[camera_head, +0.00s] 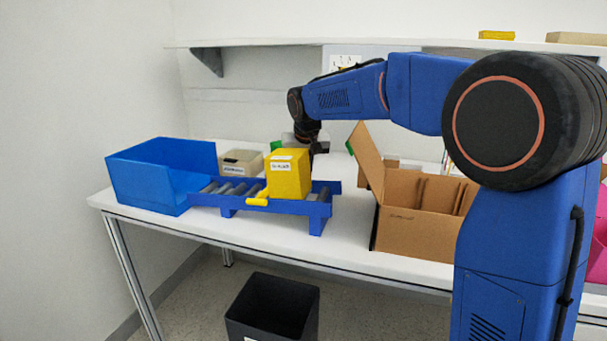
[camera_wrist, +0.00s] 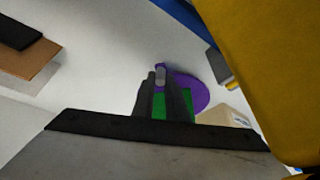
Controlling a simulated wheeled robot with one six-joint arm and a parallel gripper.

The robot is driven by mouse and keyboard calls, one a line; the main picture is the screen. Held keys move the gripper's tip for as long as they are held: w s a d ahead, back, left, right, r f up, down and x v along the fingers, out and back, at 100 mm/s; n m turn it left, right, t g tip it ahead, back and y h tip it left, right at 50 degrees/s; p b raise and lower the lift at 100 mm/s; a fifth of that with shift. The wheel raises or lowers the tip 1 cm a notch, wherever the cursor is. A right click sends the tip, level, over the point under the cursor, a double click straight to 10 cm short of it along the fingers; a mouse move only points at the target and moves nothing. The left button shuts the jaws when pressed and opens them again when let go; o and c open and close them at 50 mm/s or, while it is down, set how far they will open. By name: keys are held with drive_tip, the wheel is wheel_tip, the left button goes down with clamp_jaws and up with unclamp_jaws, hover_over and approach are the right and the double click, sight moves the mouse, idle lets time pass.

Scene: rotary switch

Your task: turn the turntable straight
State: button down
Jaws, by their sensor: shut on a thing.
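A round purple disc, which I take to be the turntable (camera_wrist: 192,92), shows in the wrist view, partly covered by my fingers. A small upright grip with a grey and purple top (camera_wrist: 160,70) stands at its left side. My gripper (camera_wrist: 161,80) is shut on this grip, its dark fingers close together around it. A green patch shows between the fingers; I cannot tell what it belongs to. In the head view my gripper (camera_head: 308,142) reaches down behind the yellow box, and the turntable is hidden there. Its exact angle cannot be told.
A yellow box (camera_head: 289,177) sits on a blue roller conveyor (camera_head: 320,206) just in front of my gripper; its wall fills the wrist view's right. A blue bin (camera_head: 150,180) stands left, an open cardboard box (camera_head: 415,228) right. A shelf (camera_head: 270,42) runs above.

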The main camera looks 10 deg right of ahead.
drive_tip(key=c, duration=1.8)
unclamp_jaws()
drive_tip(key=shift+w, duration=0.1)
drive_tip(key=shift+o, duration=0.2)
drive_tip(key=shift+r, duration=0.1)
drive_tip(key=v, duration=1.7)
